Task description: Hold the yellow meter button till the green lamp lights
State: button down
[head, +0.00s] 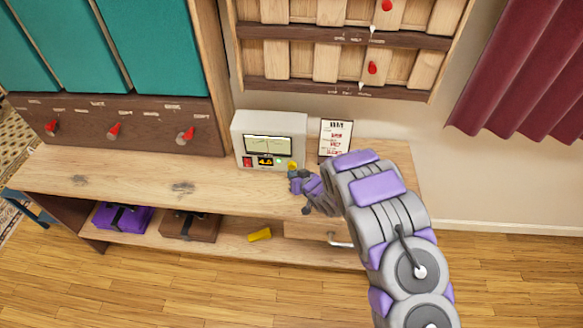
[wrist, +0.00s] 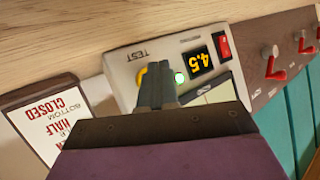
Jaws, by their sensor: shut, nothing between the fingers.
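The cream meter box (head: 242,130) stands on the wooden bench against the wall. In the wrist view, the picture is turned over: the yellow button (wrist: 141,76) is partly hidden behind my fingers, and the lamp (wrist: 179,77) shows pale with a green tint. The display (wrist: 201,61) reads 4.5. My gripper (head: 296,175) is shut and empty, its tips (wrist: 157,72) at the button. I cannot tell whether the button is pressed in.
A framed card (head: 335,138) stands just right of the meter. A red switch (head: 247,162) is on the meter's left. Red levers line the dark panel (head: 90,122) at left. Purple and brown cases and a yellow object (head: 260,235) lie on the lower shelf.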

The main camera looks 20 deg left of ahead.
jog(key=shift+s, duration=0.1)
jog(key=shift+s+d, duration=0.2)
jog(key=shift+s, duration=0.6)
jog(key=shift+s+d, duration=0.2)
jog(key=shift+s, duration=0.65)
jog(key=shift+s+d, duration=0.2)
jog(key=shift+s, duration=0.6)
jog(key=shift+w, duration=0.1)
jog(key=w+d+r+m+h, duration=0.2)
jog(key=d+r+h, duration=0.2)
jog(key=d+r, duration=0.5)
jog(key=w+d+r+m+h, duration=0.15)
jog(key=d+r+h, duration=0.3)
jog(key=d, duration=0.75)
jog(key=s+d+r+m+g+h, duration=0.2)
jog(key=s+d+r+m+h, duration=0.1)
jog(key=s+d+r, duration=0.8)
jog(key=s+d+r+g, duration=0.1)
jog(key=s+r+g, duration=0.1)
jog(key=s, duration=0.9)
jog(key=s+d+r+g+y, duration=0.1)
jog(key=s+r+g, duration=0.1)
jog(key=s, duration=0.9)
jog(key=s+d+r+m+g+y, duration=0.1)
jog(key=s+r+g, duration=0.2)
jog(key=s, duration=0.8)
jog(key=shift+g, duration=0.3)
